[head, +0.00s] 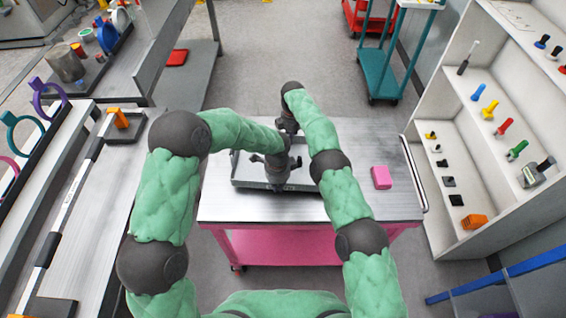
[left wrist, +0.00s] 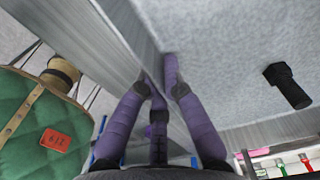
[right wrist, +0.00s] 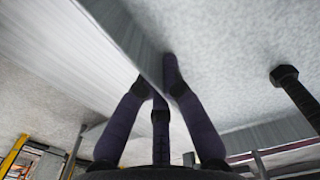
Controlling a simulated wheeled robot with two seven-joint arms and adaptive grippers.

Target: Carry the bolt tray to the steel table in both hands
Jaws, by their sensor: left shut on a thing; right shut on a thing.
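The grey bolt tray (head: 247,184) is over the steel top of a pink cart in the head view, partly hidden by my arms. My left gripper (head: 278,186) is shut on its near wall, and my right gripper (head: 288,128) is shut at its far side. In the left wrist view the purple fingers (left wrist: 158,82) pinch the tray wall (left wrist: 115,40), and a dark bolt (left wrist: 288,86) lies on the tray floor. The right wrist view shows its fingers (right wrist: 158,82) on a wall and a bolt (right wrist: 294,92). Whether the tray touches the cart is unclear.
A pink block (head: 381,177) sits on the pink cart's top (head: 385,207), right of the tray. Benches stand at the left, shelves (head: 490,130) at the right. A teal cart (head: 383,75) is at the back. Floor (head: 275,50) is clear beyond the cart.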

